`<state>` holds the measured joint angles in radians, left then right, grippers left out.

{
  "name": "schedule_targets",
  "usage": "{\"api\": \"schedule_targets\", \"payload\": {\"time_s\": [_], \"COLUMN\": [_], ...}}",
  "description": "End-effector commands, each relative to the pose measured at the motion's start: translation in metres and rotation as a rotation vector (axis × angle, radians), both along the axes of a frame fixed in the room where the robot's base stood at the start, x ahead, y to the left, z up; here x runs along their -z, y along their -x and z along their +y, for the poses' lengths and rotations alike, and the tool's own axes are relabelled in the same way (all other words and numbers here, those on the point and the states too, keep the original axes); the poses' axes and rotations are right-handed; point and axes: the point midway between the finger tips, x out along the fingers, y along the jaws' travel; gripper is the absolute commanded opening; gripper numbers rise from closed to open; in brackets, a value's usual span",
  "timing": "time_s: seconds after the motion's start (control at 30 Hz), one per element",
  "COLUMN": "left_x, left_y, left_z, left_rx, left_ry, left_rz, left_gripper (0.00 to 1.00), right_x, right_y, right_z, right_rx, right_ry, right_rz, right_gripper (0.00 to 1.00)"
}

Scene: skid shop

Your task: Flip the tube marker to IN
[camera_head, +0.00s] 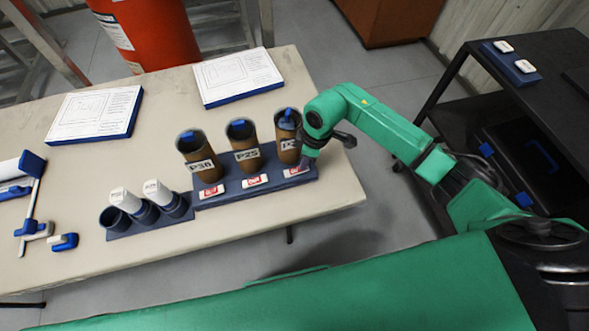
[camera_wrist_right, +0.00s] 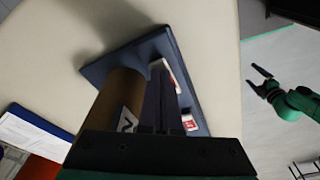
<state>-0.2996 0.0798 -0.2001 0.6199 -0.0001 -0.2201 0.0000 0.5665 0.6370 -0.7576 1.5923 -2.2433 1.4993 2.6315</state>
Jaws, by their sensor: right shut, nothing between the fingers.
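Three brown tubes stand in a blue base (camera_head: 217,199) at the table's right end: the left tube (camera_head: 206,170) reads P38, the middle tube (camera_head: 247,158) P25, the right tube (camera_head: 287,150) is partly hidden. Each has a small red-and-white marker in front: left (camera_head: 211,191), middle (camera_head: 254,181), right (camera_head: 296,171). Their words are too small to read. My right gripper (camera_head: 305,162) is shut and empty, close to the right marker and beside the right tube; the wrist view shows its fingers (camera_wrist_right: 160,98) over a marker (camera_wrist_right: 180,75). Contact is unclear. My left gripper (camera_wrist_right: 262,80) shows open in the wrist view.
A smaller blue rack (camera_head: 121,234) with white-capped tubes stands to the left of the base. Two document boards (camera_head: 93,114) (camera_head: 238,76) lie farther back. Blue-and-white tools (camera_head: 38,215) lie at far left. A black cart (camera_head: 470,75) stands across the floor at right.

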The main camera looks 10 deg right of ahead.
Motion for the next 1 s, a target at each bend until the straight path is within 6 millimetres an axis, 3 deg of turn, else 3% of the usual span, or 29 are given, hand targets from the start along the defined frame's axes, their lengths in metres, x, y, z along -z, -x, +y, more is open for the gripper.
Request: {"api": "schedule_targets", "payload": {"time_s": [0.47, 1.0], "left_x": [0.004, -0.044], "left_y": [0.000, 0.000], "left_z": [0.000, 0.000], "left_rx": [0.000, 0.000], "left_ry": [0.000, 0.000], "left_rz": [0.000, 0.000], "left_gripper": [1.00, 1.00], "right_x": [0.006, -0.046], "right_y": [0.000, 0.000], "right_z": [0.000, 0.000], "right_rx": [0.000, 0.000], "right_ry": [0.000, 0.000], "right_rz": [0.001, 0.000], "right_gripper": [0.00, 0.00]}}
